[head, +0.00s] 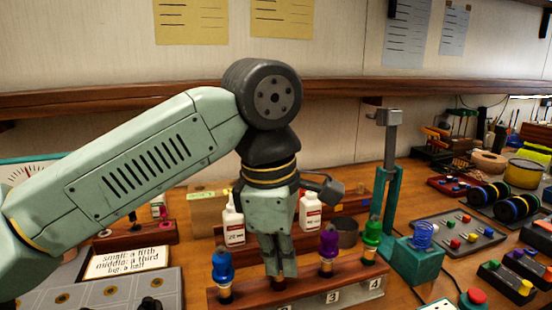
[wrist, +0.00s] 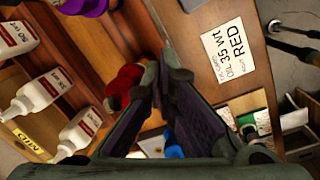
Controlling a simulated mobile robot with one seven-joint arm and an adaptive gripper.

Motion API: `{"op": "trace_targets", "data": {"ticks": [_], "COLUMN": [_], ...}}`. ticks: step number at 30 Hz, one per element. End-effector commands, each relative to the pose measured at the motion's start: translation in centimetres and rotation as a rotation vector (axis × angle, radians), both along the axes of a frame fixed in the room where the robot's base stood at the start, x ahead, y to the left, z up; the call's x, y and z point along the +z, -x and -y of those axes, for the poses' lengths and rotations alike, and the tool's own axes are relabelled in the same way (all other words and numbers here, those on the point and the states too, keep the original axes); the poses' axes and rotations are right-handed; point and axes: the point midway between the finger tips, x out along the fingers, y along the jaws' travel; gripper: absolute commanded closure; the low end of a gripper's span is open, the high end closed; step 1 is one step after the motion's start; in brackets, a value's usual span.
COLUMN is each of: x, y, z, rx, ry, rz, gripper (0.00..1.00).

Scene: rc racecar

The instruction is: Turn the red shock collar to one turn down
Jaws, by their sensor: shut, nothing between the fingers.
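The red collar (wrist: 122,88) shows in the wrist view just left of my fingertips, partly covered by a finger. In the head view my gripper hides it. My gripper (head: 281,272) points down over the wooden shock stand (head: 345,287), between the blue collar (head: 222,268) and the purple collar (head: 328,243). In the wrist view my gripper (wrist: 161,68) has its fingertips together with nothing between them. I cannot tell whether a finger touches the red collar. A white card (wrist: 230,65) reading "35 WT" and "RED" shows to the right in the wrist view.
The green collar (head: 372,231) stands at the stand's right end. White oil bottles (head: 232,222) stand behind. A teal spring fixture (head: 415,262) is close on the right. A framed sign (head: 128,262) about small, middle and big lies left. Trays of parts fill the right side.

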Motion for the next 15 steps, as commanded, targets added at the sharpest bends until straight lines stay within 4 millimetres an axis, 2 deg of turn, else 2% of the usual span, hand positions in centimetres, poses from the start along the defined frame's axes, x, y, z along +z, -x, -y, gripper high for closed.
{"op": "trace_targets", "data": {"ticks": [15], "x": [-0.09], "y": [-0.61], "z": [-0.15], "rx": [0.000], "ry": [0.000], "rz": [0.000], "gripper": [1.00]}}
